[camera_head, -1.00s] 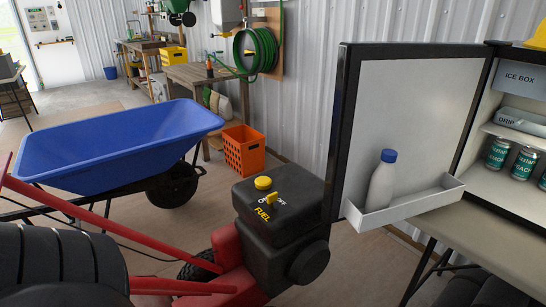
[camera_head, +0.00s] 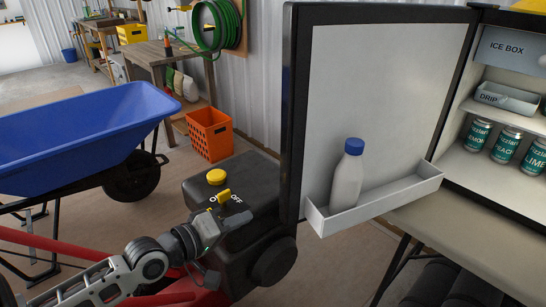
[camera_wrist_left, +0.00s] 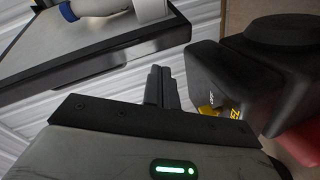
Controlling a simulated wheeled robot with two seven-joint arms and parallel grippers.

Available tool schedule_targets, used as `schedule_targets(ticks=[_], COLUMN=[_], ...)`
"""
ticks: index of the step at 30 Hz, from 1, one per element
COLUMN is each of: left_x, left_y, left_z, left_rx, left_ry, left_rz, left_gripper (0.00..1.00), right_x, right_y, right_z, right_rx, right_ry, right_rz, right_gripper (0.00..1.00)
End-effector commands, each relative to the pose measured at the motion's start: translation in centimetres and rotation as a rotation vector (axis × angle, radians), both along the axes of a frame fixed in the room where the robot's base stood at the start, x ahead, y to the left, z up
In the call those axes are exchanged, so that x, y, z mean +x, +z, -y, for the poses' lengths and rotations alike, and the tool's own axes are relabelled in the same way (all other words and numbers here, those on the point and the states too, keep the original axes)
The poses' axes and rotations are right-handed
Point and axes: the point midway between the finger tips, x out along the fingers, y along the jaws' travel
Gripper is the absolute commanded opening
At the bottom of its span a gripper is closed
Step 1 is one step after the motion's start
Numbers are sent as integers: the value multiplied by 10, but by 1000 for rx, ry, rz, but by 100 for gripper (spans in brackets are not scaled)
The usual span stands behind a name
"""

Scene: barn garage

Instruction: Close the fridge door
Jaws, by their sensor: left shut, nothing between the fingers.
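The fridge door (camera_head: 390,105) stands wide open in the head view, its white inner side facing me. Its door shelf (camera_head: 375,203) holds a white bottle with a blue cap (camera_head: 346,180). The open fridge interior (camera_head: 478,165) is at the right. My left gripper (camera_head: 228,214) is left of the door's free edge, in front of the black fuel engine, apart from the door. In the left wrist view the closed fingers (camera_wrist_left: 162,76) are empty, with the door (camera_wrist_left: 80,62) at upper left. My right gripper is not in view.
The black engine (camera_head: 245,195) with yellow cap is close by my left gripper. A blue wheelbarrow (camera_head: 85,140) stands left. An orange crate (camera_head: 210,136) is behind. Cans (camera_head: 505,146) and an ice box (camera_head: 507,48) are inside the fridge. A table (camera_head: 440,225) runs beneath it.

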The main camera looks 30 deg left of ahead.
Motion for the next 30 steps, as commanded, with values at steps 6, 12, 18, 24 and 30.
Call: schedule_targets(ticks=[6, 12, 18, 24, 30], left_x=[41, 52, 74, 105, 131], left_y=[86, 107, 108, 106, 105], left_z=[-46, -51, -43, -34, -25], left_rx=[-421, -521, -521, -520, -518], left_ry=[52, 57, 56, 57, 56], left_rz=[50, 58, 58, 57, 55], left_gripper=[0, 0, 0, 0, 0], right_x=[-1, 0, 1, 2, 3], right_y=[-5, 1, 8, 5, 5], right_z=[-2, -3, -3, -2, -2], right_rx=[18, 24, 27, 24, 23], right_ry=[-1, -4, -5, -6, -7], right_rz=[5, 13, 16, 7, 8], right_gripper=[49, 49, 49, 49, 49])
